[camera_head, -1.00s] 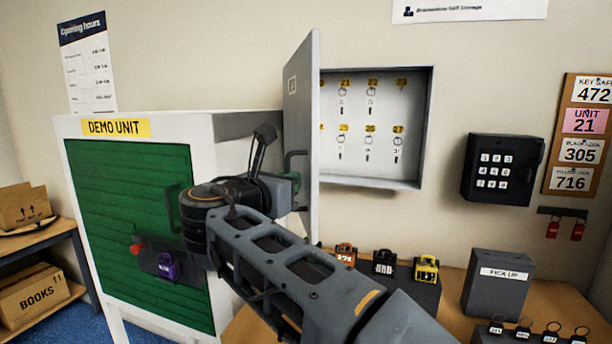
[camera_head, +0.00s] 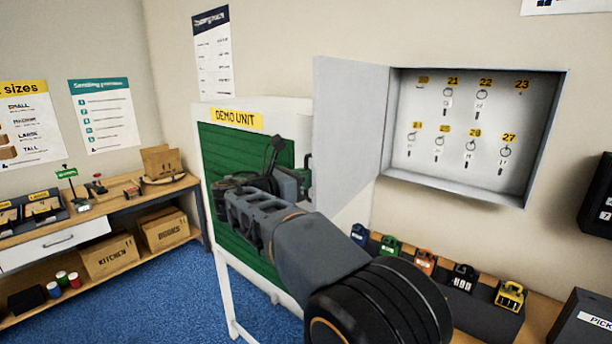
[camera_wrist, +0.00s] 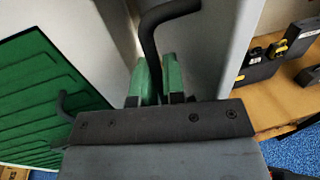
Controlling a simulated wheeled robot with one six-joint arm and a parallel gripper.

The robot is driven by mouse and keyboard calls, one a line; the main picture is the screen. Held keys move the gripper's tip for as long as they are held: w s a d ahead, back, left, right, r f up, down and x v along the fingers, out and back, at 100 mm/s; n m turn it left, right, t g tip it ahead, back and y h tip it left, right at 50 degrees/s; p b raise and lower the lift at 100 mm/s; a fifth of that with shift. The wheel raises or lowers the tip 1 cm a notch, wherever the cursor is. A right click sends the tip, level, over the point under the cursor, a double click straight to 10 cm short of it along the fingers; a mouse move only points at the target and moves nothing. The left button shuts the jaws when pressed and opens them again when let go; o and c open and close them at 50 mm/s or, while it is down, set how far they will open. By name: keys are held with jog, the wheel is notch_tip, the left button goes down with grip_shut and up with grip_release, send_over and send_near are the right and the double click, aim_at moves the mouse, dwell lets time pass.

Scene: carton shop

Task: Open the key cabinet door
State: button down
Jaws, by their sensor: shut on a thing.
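The key cabinet (camera_head: 545,130) is on the wall, its grey door (camera_head: 345,130) swung wide open to the left. Keys on rings (camera_head: 448,100) hang inside under yellow number labels. My gripper (camera_head: 306,172) is at the door's outer face, on the left side, partly hidden behind my arm. In the wrist view, the green fingertips (camera_wrist: 158,78) are closed around the dark bent door handle (camera_wrist: 150,45). The door panel (camera_wrist: 215,50) fills the right of the handle there.
The white demo unit (camera_head: 290,105) with a green shutter (camera_head: 225,145) stands close behind and left of my gripper.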

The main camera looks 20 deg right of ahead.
jog(key=c, duration=1.5)
grip_release()
jog(key=shift+d, duration=0.15)
jog(key=shift+c, duration=0.2)
jog(key=b+v, duration=0.1)
jog(key=v, duration=1.3)
